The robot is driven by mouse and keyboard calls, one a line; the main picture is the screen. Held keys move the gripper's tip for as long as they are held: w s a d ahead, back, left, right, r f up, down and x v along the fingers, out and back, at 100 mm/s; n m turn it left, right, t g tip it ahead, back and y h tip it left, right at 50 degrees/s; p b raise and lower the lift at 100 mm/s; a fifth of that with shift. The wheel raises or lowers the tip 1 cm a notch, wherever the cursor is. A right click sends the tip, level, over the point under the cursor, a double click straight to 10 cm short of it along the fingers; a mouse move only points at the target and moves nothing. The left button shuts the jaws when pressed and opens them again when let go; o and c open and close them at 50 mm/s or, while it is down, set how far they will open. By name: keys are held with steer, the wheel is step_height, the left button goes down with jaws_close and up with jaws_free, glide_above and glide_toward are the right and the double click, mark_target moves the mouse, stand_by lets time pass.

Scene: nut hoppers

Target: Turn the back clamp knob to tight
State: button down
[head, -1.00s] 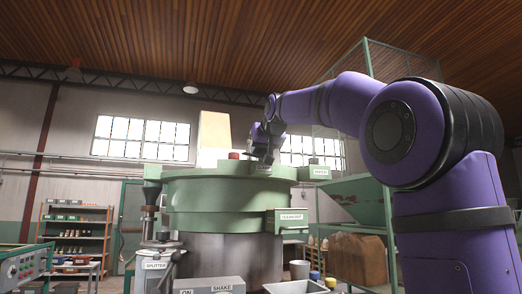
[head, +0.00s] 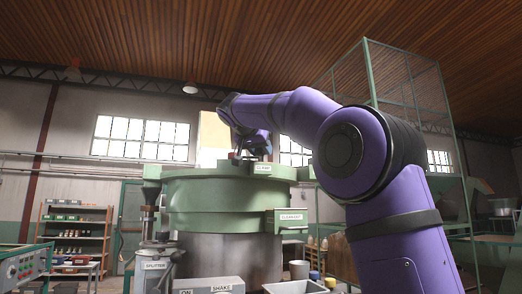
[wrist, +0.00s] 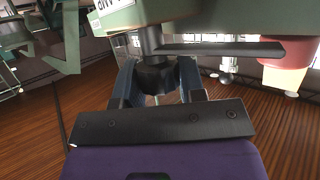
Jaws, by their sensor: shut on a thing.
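My gripper (head: 254,147) is at the top of the green round machine (head: 215,199) in the head view, by the plate labelled CLAMP (head: 262,168). In the wrist view my gripper (wrist: 158,76) has its two blue-grey fingers on either side of the dark clamp knob (wrist: 155,72) and is shut on it. A short dark shaft joins the knob to a green part (wrist: 170,14) with a partly cut-off label. The knob is hidden by the gripper in the head view, and I cannot read its tight mark.
A dark flat bar (wrist: 220,48) runs beside the knob, and a red and cream thing (wrist: 288,62) is at the right. A CLEANOUT plate (head: 291,218) juts from the machine's side. A green mesh frame (head: 368,75) stands behind my arm.

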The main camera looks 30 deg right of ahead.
steer(key=m+g, duration=0.3)
steer(key=m+g+h, duration=0.1)
steer(key=m+g, duration=0.2)
steer(key=shift+f+g+h, duration=0.1)
steer(key=shift+g+h, duration=0.2)
steer(key=shift+g, duration=0.1)
stand_by(0.3)
steer(key=c, duration=0.7)
jaws_free()
